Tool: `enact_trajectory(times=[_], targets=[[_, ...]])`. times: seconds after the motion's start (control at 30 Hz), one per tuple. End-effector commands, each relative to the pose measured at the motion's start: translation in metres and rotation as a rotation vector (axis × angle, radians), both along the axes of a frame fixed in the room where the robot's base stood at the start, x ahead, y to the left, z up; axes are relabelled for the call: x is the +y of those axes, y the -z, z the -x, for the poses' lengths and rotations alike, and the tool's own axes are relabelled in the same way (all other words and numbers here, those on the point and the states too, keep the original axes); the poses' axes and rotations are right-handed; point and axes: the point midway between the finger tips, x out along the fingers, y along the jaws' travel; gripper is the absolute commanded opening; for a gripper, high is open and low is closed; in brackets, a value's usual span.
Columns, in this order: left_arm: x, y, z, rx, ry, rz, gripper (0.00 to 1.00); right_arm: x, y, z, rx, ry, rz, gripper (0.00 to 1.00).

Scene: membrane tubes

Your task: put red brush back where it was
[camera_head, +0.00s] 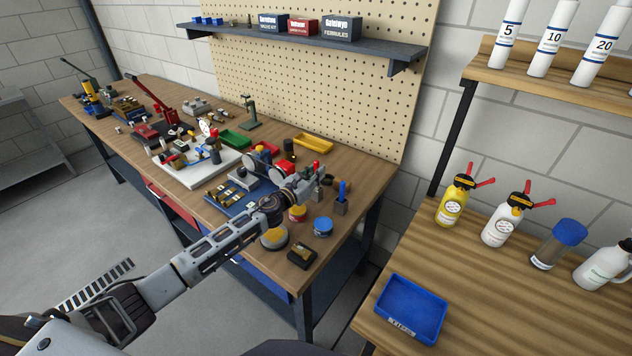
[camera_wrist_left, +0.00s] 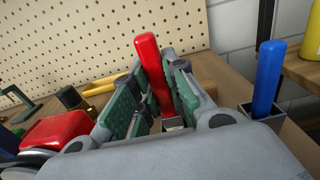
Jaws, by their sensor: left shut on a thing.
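The red brush (camera_head: 316,166) stands roughly upright in my left gripper (camera_head: 311,176) at the right end of the long workbench. In the left wrist view its red handle (camera_wrist_left: 148,65) leans a little left between the two green-padded fingers, which are shut on it. A small grey holder edge (camera_wrist_left: 174,123) shows below the handle; I cannot tell whether the brush's lower end is inside it. The blue brush (camera_head: 342,189) stands in its grey holder (camera_head: 341,207) just to the right, also seen in the left wrist view (camera_wrist_left: 267,75). My right gripper is not in view.
The workbench (camera_head: 338,258) holds a blue-lidded tin (camera_head: 323,226), a dark block (camera_head: 302,254), a yellow tray (camera_head: 313,142) and a green tray (camera_head: 235,138). The pegboard (camera_head: 340,105) rises behind. A second table on the right bears a blue tray (camera_head: 411,308) and several bottles.

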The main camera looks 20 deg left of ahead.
Motion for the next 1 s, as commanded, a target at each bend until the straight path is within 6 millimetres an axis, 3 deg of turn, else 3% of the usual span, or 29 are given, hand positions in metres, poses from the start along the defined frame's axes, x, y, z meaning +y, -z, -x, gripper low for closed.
enact_trajectory(times=[0.3,0.57,0.93,0.97,1.0], targets=[[0.000,0.029,0.000,0.000,-0.001,0.001,0.00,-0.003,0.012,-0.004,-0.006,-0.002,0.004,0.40],[0.000,0.032,0.000,0.000,0.000,0.000,0.00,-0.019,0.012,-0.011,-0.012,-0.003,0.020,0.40],[0.000,0.035,0.000,0.000,0.000,0.000,0.00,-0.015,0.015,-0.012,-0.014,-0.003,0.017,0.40],[0.000,0.035,0.000,0.000,0.000,0.000,0.17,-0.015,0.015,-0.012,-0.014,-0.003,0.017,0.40],[0.000,0.035,0.000,0.000,0.000,0.000,0.22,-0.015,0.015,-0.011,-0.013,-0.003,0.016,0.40]])
